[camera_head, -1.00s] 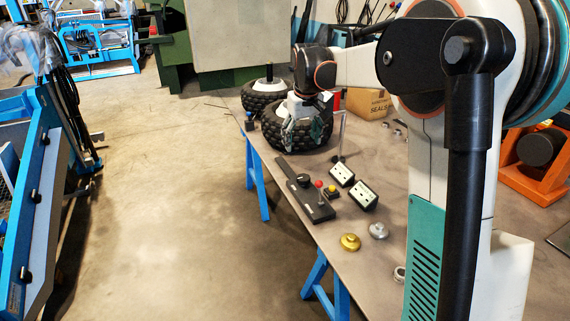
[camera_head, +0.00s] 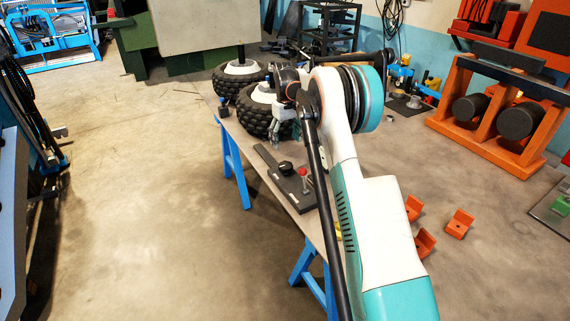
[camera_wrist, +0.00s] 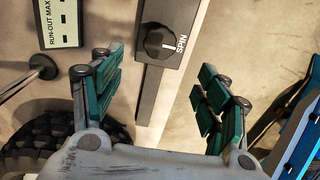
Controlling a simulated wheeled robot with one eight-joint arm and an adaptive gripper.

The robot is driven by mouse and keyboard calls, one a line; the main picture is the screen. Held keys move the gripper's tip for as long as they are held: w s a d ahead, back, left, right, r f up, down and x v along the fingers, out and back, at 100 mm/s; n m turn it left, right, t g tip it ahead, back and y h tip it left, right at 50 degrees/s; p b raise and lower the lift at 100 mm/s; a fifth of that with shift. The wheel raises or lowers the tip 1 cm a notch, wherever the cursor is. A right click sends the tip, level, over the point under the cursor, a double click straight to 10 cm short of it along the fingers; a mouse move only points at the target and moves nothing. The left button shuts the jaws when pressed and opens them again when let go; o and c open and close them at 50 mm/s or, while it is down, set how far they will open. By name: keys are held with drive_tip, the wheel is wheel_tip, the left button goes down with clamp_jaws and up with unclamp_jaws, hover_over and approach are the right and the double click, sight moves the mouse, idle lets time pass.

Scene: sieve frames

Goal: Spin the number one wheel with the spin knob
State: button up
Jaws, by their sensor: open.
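The spin knob (camera_head: 286,168) is a black dial on a long dark bar (camera_head: 270,159) lying along the table. In the wrist view the knob (camera_wrist: 157,41) has a white pointer line and the word SPIN beside it. Two knobbly black wheels with white hubs stand at the table's far end, a nearer wheel (camera_head: 254,119) and a farther wheel (camera_head: 226,86). No number is legible on either. My gripper (camera_wrist: 160,90) is open and empty, its green-padded fingers spread with the knob ahead between them, apart from it. In the head view my gripper (camera_head: 283,136) hangs beside the nearer wheel.
A red button (camera_head: 303,171) stands near the knob. In the wrist view a RUN-OUT MAX gauge (camera_wrist: 58,22) and a metal rod on a round base (camera_wrist: 43,66) lie left, with tyre tread below. My arm hides much of the table in the head view. Open floor lies left.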

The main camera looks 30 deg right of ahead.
sight(286, 165)
wheel_tip(286, 165, down, 12)
drive_tip(key=b, duration=0.3)
drive_tip(key=shift+c, duration=0.4)
drive_tip(key=c, duration=1)
